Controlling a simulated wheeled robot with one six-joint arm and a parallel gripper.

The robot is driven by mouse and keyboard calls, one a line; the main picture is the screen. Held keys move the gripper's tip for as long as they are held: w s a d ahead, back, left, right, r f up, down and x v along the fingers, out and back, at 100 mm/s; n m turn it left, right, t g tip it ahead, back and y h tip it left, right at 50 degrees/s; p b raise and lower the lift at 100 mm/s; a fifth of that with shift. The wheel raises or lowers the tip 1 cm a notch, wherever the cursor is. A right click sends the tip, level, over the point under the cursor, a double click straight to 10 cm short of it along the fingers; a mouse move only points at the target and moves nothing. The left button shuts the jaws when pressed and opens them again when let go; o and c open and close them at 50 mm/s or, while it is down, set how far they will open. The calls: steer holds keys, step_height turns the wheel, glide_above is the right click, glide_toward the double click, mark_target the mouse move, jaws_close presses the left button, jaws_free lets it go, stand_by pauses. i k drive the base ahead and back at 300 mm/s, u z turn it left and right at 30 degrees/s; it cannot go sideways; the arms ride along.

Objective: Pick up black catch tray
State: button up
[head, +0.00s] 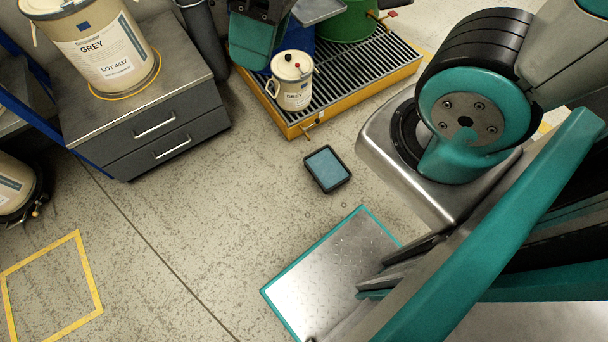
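The black catch tray (309,165) lies flat on the concrete floor near the middle of the head view. It is small and rectangular, with a dark raised rim and a blue-grey inside; I cannot tell whether that is a liner or liquid. It is in full view and nothing stands on it. It lies just in front of the yellow-edged grating platform, apart from it. My gripper's fingers do not show; a teal and dark part, probably of my arm, hangs at the top edge, well beyond the tray.
A small cream pail labelled GREY (293,95) stands on the slatted platform (384,70), whose brass tap (310,128) juts toward the tray. A green drum (346,20) stands behind. A grey drawer cabinet (150,125) holds a big drum (92,48). Open floor lies left of the tray.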

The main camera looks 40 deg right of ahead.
mark_target(325, 166)
steer(key=u, duration=0.1)
steer(key=k, duration=0.55)
steer(key=z, duration=2.55)
steer(key=i, duration=1)
steer(key=u, duration=3)
steer(key=i, duration=0.5)
steer(key=u, duration=0.1)
